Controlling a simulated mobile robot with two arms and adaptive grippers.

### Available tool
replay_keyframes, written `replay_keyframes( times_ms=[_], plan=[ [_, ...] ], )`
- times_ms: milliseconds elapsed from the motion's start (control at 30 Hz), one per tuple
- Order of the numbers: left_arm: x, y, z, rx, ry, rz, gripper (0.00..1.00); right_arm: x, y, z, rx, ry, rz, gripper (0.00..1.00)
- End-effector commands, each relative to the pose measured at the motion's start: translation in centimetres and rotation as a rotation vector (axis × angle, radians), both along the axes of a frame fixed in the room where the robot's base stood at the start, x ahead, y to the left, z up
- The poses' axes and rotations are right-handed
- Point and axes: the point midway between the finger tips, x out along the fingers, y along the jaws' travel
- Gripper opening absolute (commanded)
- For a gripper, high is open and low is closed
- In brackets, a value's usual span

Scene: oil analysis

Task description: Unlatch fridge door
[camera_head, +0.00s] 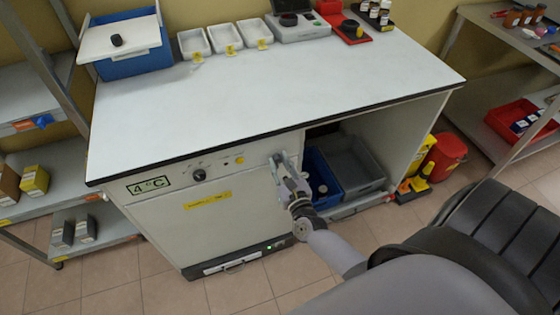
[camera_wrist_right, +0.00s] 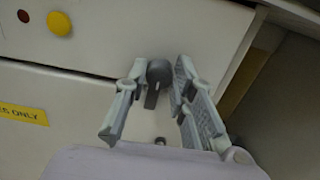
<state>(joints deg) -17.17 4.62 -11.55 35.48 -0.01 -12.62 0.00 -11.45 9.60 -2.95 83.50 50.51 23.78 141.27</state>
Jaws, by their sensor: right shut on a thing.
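The fridge (camera_head: 165,225) is a white unit with a "4°C" label, built under the left part of the workbench. Its door (camera_head: 240,208) looks closed. A grey latch lever (camera_wrist_right: 153,96) with a rounded top sits at the upper right of the door front, at the seam below the control panel. My right gripper (camera_head: 281,163) is at this latch, and in the right wrist view its two fingers (camera_wrist_right: 159,72) stand on either side of it, shut on it. The fingers hide the latch in the head view. My left gripper is not in view.
The control panel has a black knob (camera_head: 199,175) and a yellow button (camera_head: 239,160). Right of the fridge, an open bay holds a blue bin (camera_head: 322,178) and a grey bin (camera_head: 357,165). The workbench top (camera_head: 260,90) is clear in the middle. A shelf rack stands at left.

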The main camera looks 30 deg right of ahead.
Motion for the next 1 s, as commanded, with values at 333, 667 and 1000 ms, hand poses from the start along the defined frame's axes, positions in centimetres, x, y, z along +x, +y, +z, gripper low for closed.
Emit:
replay_keyframes(
  times_ms=[333,667,1000],
  plan=[
    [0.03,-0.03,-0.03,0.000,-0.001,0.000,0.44,-0.01,0.02,-0.02,-0.020,0.005,0.000,0.00],
    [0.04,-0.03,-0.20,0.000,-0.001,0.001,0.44,0.02,0.07,-0.03,-0.194,0.047,0.000,0.00],
    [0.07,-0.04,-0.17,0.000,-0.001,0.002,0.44,0.04,0.16,-0.02,-0.503,0.121,0.000,0.00]
  ],
)
